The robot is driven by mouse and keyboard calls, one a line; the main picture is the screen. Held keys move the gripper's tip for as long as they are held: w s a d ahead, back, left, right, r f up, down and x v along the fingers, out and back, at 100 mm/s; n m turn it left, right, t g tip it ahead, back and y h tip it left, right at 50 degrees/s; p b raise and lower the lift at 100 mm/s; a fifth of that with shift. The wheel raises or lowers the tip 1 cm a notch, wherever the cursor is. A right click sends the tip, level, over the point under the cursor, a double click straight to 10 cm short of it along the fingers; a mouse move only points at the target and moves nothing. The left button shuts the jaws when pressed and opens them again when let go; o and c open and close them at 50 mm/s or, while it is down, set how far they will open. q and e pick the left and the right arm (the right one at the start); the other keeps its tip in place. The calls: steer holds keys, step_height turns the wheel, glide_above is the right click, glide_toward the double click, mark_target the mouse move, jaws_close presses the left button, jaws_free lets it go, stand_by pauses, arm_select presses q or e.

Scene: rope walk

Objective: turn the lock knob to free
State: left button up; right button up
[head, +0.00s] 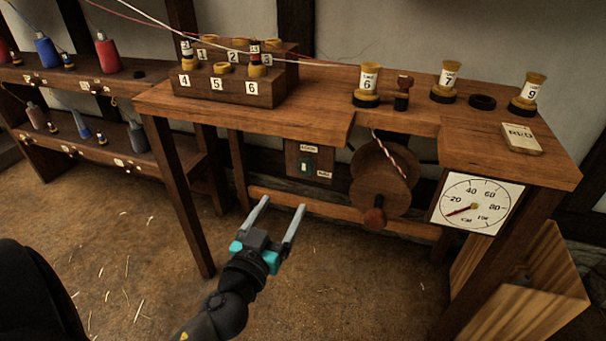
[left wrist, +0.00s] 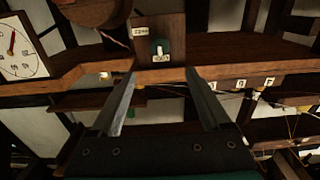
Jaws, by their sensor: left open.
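The lock knob (head: 306,168) is a small dark green piece with a pale bar on a brown wooden panel (head: 322,163) under the table's front edge. Small white labels sit above and below it, too small to read surely. The knob also shows in the left wrist view (left wrist: 160,48), its pale bar roughly upright there. My left gripper (head: 284,203) is open and empty, below and in front of the panel, apart from the knob. In the left wrist view its fingers (left wrist: 161,74) point toward the panel, with the knob between their lines. My right gripper is not in view.
A wooden reel (head: 384,185) with a red-brown handle hangs right of the panel. A dial (head: 477,204) is farther right. Numbered bobbins stand on the table (head: 330,84). A wooden rail (head: 335,216) runs below the panel. The floor in front is clear.

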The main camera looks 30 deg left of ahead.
mark_target(304, 168)
arm_select(q)
steer(key=x, duration=1.3)
steer(key=shift+d, duration=0.1)
jaws_close()
stand_by(0.4)
